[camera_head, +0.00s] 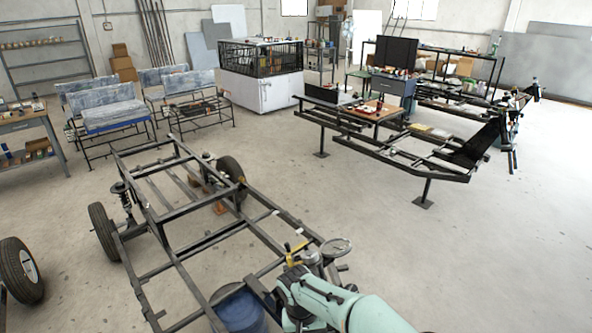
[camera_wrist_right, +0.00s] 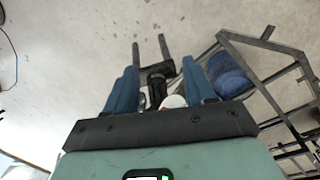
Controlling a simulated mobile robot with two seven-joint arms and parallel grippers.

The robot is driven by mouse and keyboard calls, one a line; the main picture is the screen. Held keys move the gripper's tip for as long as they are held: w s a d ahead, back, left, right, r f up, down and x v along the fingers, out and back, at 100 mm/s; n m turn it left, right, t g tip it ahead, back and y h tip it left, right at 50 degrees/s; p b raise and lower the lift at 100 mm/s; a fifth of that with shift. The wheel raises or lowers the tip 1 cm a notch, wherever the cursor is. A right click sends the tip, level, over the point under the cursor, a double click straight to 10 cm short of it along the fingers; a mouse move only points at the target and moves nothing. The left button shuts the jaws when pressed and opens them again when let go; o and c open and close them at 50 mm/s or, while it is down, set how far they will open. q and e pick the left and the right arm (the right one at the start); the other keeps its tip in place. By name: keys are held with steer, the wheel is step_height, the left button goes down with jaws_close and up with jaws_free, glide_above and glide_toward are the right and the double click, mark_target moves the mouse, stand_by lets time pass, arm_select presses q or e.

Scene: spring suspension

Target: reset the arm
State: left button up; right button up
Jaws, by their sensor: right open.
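My right arm (camera_head: 335,303) is teal and reaches in from the bottom right of the head view, over the near end of the black vehicle frame (camera_head: 200,238). Its gripper cannot be made out there. In the right wrist view my right gripper (camera_wrist_right: 160,66) is open, its two blue fingers wide apart. A dark forked part (camera_wrist_right: 157,72) shows between and beyond the fingers; I cannot tell whether they touch it. A spring strut (camera_head: 124,197) stands upright on the frame beside the left wheel. My left gripper is not in view.
A blue drum (camera_head: 238,308) sits inside the frame's near end, also visible in the right wrist view (camera_wrist_right: 228,76). A loose tyre (camera_head: 20,270) stands left. The floor right of the frame is clear.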

steer(key=s+d+f+g+y, duration=0.15)
steer(key=s+f, duration=0.25)
steer(key=f, duration=0.5)
steer(key=s+d+f+y, duration=0.2)
steer(key=s+d+f, duration=0.15)
steer(key=f, duration=0.65)
steer(key=s+d+f+m, duration=0.1)
steer(key=s+f, duration=0.2)
steer(key=s, duration=0.3)
steer(key=s+d+f+m+t+y, duration=0.1)
steer(key=s+d+f+m, duration=0.1)
steer(key=s, duration=0.4)
steer(key=s+d+f+m+y, duration=0.1)
steer(key=s+f, duration=0.3)
steer(key=s, duration=0.3)
steer(key=shift+d+f+m, duration=0.15)
steer(key=shift+f+m, duration=0.1)
steer(key=shift+m, duration=0.05)
